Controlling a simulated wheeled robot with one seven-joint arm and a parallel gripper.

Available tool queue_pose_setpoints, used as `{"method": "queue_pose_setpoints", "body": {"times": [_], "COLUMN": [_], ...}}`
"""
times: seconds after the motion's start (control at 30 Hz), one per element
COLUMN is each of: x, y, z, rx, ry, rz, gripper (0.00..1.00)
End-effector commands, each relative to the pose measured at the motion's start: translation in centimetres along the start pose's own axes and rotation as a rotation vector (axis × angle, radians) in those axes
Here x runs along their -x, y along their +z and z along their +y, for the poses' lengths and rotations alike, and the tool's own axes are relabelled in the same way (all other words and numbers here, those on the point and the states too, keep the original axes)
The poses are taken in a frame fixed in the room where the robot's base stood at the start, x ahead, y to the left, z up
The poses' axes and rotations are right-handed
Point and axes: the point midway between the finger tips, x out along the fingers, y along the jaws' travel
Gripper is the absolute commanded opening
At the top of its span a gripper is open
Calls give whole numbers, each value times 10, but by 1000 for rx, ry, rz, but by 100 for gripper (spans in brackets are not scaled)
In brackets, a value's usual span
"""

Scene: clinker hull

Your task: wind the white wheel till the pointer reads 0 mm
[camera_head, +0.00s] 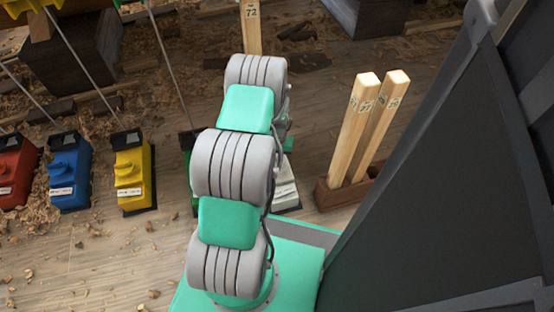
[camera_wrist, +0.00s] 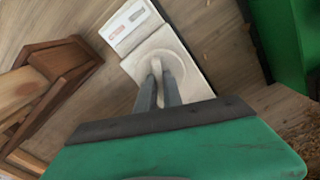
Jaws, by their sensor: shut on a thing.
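The white unit (camera_wrist: 130,22) shows in the wrist view with a round white wheel (camera_wrist: 178,52) on its face. My gripper (camera_wrist: 159,82) is shut on a raised part of the white wheel, one grey finger on each side. A label with small red and grey marks sits at the unit's upper end, too small to read. I cannot make out the pointer or its reading. In the head view only part of the white unit (camera_head: 286,192) shows, behind my arm, and my gripper is hidden there.
Red (camera_head: 16,172), blue (camera_head: 69,172) and yellow (camera_head: 133,172) units stand in a row at left, with thin rods rising from them. A green unit (camera_wrist: 285,45) is beside the white one. A wooden holder (camera_head: 345,192) with two upright pale sticks stands at right. Shavings litter the floor.

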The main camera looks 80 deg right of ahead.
Motion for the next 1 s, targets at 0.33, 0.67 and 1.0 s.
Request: {"method": "queue_pose_setpoints", "body": {"times": [0.33,0.67,1.0], "x": [1,2,2], "y": [0,0,0], "z": [-2,-4,-4], "rx": [-23,-201,-514], "ry": [-4,-5,-7], "rz": [1,0,-3], "gripper": [0,0,0]}}
